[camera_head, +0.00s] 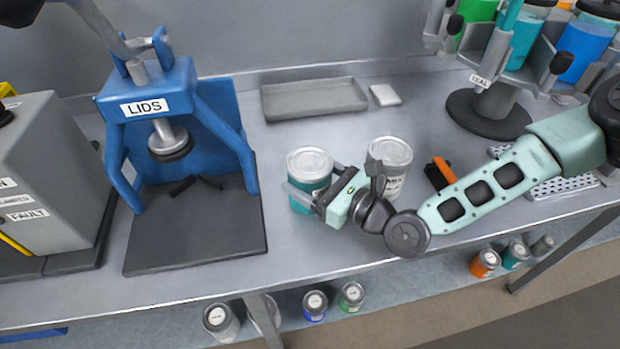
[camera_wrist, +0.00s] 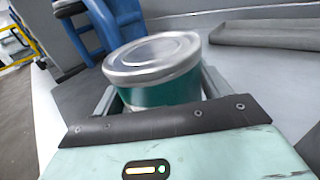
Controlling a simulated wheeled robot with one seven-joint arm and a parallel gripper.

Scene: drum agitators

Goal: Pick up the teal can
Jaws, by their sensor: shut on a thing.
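The teal can (camera_head: 309,172) has a silver lid and stands upright on the metal bench, right of the blue lid press. In the wrist view the teal can (camera_wrist: 160,80) fills the space between the fingers, with its lid on top. My gripper (camera_head: 306,196) reaches it from the right and is shut on it, one finger on each side. In the wrist view my gripper (camera_wrist: 158,98) hides the can's lower part. I cannot tell whether the can's base touches the bench.
A white-labelled can (camera_head: 391,160) stands close behind my wrist. The blue lid press (camera_head: 170,110) is at left. A grey tray (camera_head: 314,99) lies at the back. An orange-and-black object (camera_head: 440,172) lies near my arm. Several cans stand on the shelf below.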

